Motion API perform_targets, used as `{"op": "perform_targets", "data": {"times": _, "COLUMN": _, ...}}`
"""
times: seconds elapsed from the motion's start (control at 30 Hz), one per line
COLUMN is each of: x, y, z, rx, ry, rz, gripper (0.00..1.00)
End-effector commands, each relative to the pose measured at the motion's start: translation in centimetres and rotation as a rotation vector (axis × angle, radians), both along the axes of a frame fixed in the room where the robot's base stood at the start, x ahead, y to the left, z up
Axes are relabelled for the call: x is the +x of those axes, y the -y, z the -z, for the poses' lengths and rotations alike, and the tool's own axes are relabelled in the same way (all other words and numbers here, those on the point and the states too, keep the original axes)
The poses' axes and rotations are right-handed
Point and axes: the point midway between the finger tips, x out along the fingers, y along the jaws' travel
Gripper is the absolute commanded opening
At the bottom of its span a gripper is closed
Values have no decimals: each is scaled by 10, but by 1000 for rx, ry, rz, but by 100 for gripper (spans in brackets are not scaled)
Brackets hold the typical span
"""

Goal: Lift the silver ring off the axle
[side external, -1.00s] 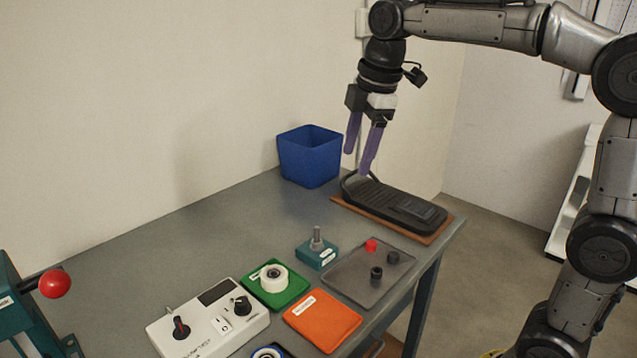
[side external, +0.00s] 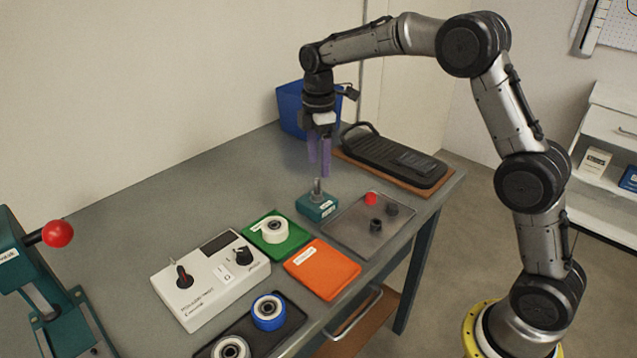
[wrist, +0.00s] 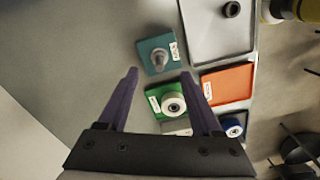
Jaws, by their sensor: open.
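A teal block (side external: 318,208) with a white label stands on the table, with a grey metal axle (side external: 317,186) upright on it. A wider silver collar at the foot of the axle looks like the ring (side external: 317,197), but it is too small to be sure. In the wrist view the axle (wrist: 158,57) and the teal block (wrist: 147,46) show just beyond the fingertips. My gripper (side external: 319,172) has purple fingers pointing down, open and empty, above and slightly behind the block. In the wrist view my gripper (wrist: 159,73) has its fingers spread wide.
A green pad (side external: 267,247) with a white wheel, an orange pad (side external: 321,280) and a grey tray (side external: 352,241) with a red cap and dark parts lie near the block. A white control box (side external: 190,307) is in front. A blue bin (side external: 289,108) and black device (side external: 395,160) stand behind.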

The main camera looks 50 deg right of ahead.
Motion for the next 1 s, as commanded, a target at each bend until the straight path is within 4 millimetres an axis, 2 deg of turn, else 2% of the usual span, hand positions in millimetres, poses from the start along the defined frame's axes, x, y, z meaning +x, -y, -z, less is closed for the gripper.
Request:
{"op": "perform_targets", "data": {"times": 0.2, "x": -1, "y": 0, "z": 41, "rx": 1, "ry": -4, "rz": 0, "gripper": 66}}
{"op": "perform_targets", "data": {"times": 0.43, "x": 0, "y": 0, "z": 69, "rx": 0, "ry": -2, "rz": 0, "gripper": 66}}
{"op": "perform_targets", "data": {"times": 0.6, "x": 0, "y": 0, "z": 78, "rx": 0, "ry": -1, "rz": 0, "gripper": 66}}
{"op": "perform_targets", "data": {"times": 0.87, "x": 0, "y": 0, "z": 79, "rx": 0, "ry": 0, "rz": 0, "gripper": 66}}
{"op": "perform_targets", "data": {"times": 0.9, "x": 0, "y": 0, "z": 79, "rx": 0, "ry": 0, "rz": 0, "gripper": 64}}
{"op": "perform_targets", "data": {"times": 1.0, "x": 0, "y": 0, "z": 79, "rx": 0, "ry": 0, "rz": 0, "gripper": 46}}
